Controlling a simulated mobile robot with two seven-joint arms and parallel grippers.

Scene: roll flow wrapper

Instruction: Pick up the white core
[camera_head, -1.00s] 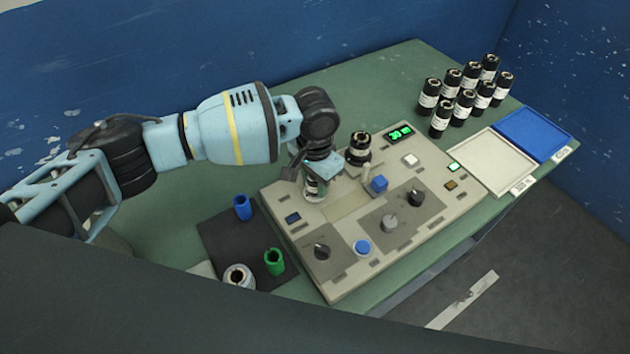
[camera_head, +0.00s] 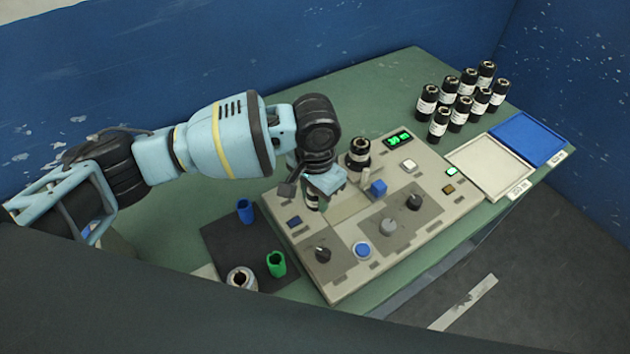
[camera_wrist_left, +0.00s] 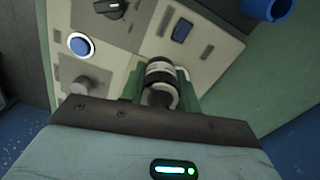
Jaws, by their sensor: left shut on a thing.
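The white core (camera_head: 241,279) is a short pale ring-shaped cylinder with a dark hole. It stands at the front corner of the black mat, near the green core (camera_head: 276,264) and left of the control panel. The blue core (camera_head: 245,210) stands further back on the mat and shows at the top right of the left wrist view (camera_wrist_left: 268,8). My left gripper (camera_head: 318,190) is over the panel's left part, away from the white core. It is shut on a black-and-white roll (camera_wrist_left: 161,78), seen between its green fingers. In the head view the arm partly hides this roll.
The beige control panel (camera_head: 345,276) has knobs, buttons and green displays. Another black roll (camera_head: 359,150) stands on its back part. Several black rolls (camera_head: 438,122) stand at the back right, beside a white tray (camera_head: 490,166) and a blue tray (camera_head: 530,137). Green table around the mat is mostly clear.

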